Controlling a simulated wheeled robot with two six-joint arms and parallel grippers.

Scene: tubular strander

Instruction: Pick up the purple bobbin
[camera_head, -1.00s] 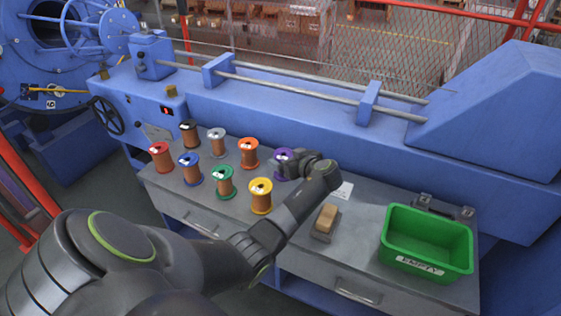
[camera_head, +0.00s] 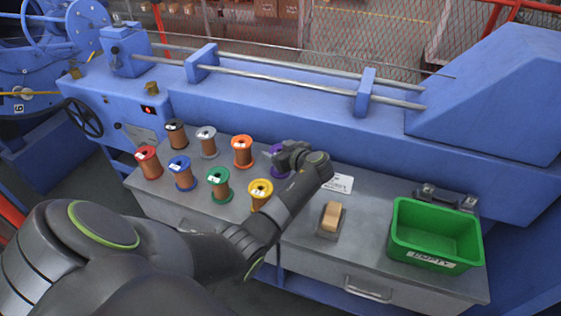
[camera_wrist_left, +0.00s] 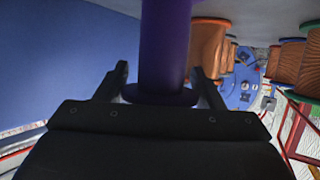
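The purple bobbin (camera_head: 277,149) stands at the right end of the back row of bobbins on the grey bench, partly hidden behind my left gripper (camera_head: 271,156). In the left wrist view the purple bobbin (camera_wrist_left: 165,45) rises between the two fingers of my left gripper (camera_wrist_left: 160,78). The fingers stand on either side of it, with a gap visible at least on the left, so the gripper looks open around it. My right gripper is not in view.
Several other bobbins stand close by on the bench, including a yellow one (camera_head: 260,194) in front and an orange one (camera_head: 242,151) to the left. A wooden block (camera_head: 330,216) and a green bin (camera_head: 437,234) are to the right. The blue machine (camera_head: 285,115) runs behind.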

